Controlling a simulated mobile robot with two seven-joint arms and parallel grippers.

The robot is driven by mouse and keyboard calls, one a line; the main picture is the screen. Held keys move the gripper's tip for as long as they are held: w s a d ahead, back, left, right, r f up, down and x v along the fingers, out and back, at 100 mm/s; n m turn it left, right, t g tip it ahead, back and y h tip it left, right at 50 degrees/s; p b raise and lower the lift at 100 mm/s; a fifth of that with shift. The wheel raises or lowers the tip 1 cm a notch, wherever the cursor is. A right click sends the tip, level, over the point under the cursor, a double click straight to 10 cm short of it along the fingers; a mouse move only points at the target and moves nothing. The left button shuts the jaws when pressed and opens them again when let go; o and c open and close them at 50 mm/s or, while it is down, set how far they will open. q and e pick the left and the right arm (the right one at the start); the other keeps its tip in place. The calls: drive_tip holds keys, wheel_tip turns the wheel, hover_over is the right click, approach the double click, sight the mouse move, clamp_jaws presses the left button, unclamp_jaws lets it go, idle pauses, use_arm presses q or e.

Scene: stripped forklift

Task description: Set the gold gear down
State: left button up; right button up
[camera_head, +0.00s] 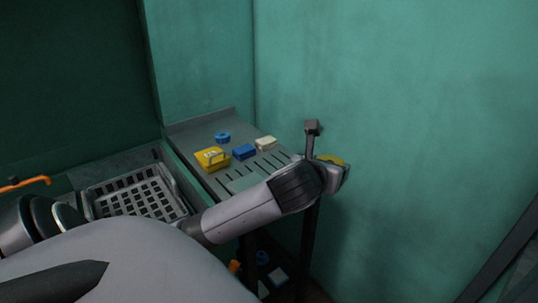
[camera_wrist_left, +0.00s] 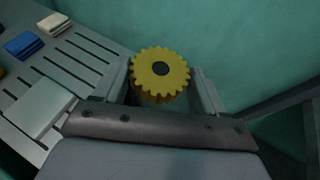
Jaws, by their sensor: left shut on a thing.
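The gold gear (camera_wrist_left: 160,72) is a toothed disc with a dark centre hole, held between the two fingers of my left gripper (camera_wrist_left: 164,86). In the head view only a yellow edge of the gear (camera_head: 331,159) shows behind my left gripper (camera_head: 340,172). The gripper is shut on the gear, near the right end of the grey slotted table (camera_head: 193,138). In the wrist view the gear appears at or past the table's edge; its height above the table is hard to tell. My right gripper is not in view.
A yellow box (camera_head: 212,159), a blue block (camera_head: 245,152), a cream block (camera_head: 266,143) and a blue ring (camera_head: 223,137) are on the table. A grey basket (camera_head: 133,193) stands left of it. A green wall (camera_head: 420,120) rises behind. The slotted table front looks clear.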

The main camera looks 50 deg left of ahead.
use_arm(q)
drive_tip(key=w+a+r+n+g+y+b, duration=0.1)
drive_tip(key=w+a+r+n+y, duration=0.2)
drive_tip(key=a, duration=0.5)
drive_tip(key=w+a+r+n+g+y+b, duration=0.1)
drive_tip(key=w+a+r+n+g+y, duration=0.1)
drive_tip(key=a+r, duration=0.45)
drive_tip(key=a+f, duration=0.1)
drive_tip(key=f, duration=0.6)
drive_tip(key=f+b, duration=0.1)
drive_tip(key=f, duration=0.6)
drive_tip(key=a+f, duration=0.1)
drive_tip(key=f, duration=0.6)
drive_tip(key=shift+a+f+b, duration=0.1)
drive_tip(key=shift+a+b, duration=0.25)
drive_tip(key=shift+b, duration=0.05)
drive_tip(key=shift+f, duration=0.1)
drive_tip(key=o, duration=1.6)
drive_tip(key=shift+f, duration=0.2)
drive_tip(key=shift+r, duration=0.1)
drive_tip(key=shift+s+d+r, duration=0.15)
drive_tip(key=shift+d+r, duration=0.05)
drive_tip(key=p+v, duration=0.1)
drive_tip(key=v, duration=1)
drive_tip(key=shift+s+d, duration=0.15)
drive_tip(key=shift+s, duration=0.05)
